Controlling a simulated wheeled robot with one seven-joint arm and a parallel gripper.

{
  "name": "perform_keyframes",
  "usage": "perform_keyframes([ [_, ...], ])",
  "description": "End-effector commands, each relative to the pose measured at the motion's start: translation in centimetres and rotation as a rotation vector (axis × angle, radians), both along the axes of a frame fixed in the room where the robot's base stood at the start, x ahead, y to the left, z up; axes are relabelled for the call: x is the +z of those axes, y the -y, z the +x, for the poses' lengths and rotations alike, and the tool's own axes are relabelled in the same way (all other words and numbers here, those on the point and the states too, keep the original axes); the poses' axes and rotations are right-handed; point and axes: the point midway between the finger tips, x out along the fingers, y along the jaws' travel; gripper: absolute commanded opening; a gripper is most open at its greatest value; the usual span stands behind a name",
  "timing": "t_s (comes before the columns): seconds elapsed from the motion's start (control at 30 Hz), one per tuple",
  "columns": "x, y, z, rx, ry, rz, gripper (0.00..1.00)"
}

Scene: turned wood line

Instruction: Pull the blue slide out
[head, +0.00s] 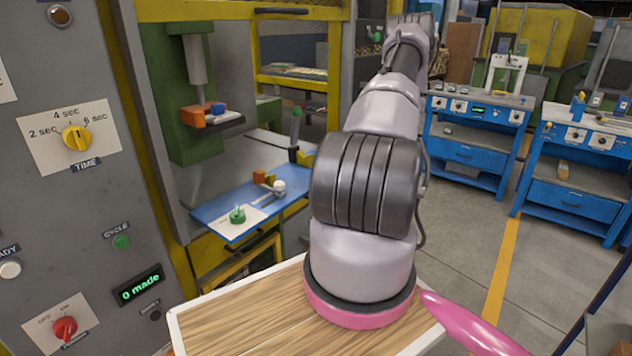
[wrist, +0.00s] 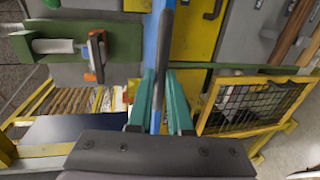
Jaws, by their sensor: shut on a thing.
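The blue slide (head: 215,209) is a flat blue plate in the machine's opening, left of my arm in the head view. In the wrist view a narrow blue strip (wrist: 158,40), which looks like the slide's edge, runs down between the teal fingers of my gripper (wrist: 160,76). In the head view my arm hides my gripper and the slide's right end.
A grey control panel (head: 60,210) with a yellow time knob (head: 76,137) stands at the left. A wooden table top (head: 245,318) is in front. Blue workbenches (head: 470,145) stand at the back right, with open floor before them. A yellow-framed mesh guard (wrist: 250,103) is at right in the wrist view.

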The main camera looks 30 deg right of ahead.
Motion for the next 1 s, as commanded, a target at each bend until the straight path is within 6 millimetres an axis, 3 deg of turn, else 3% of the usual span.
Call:
perform_keyframes([
  [0.2, 0.0, 0.7, -1.9, 0.0, -0.001, 0.0, 0.0],
  [0.6, -0.1, 0.9, -2.3, -0.002, -0.005, -0.002, 0.0],
  [0.63, -0.1, 0.9, -2.3, -0.002, -0.005, -0.002, 0.25],
  [0.67, -0.1, 0.9, -2.3, -0.002, -0.005, -0.002, 0.29],
  [1.0, 0.0, 0.9, -2.4, -0.001, -0.001, -0.002, 0.29],
])
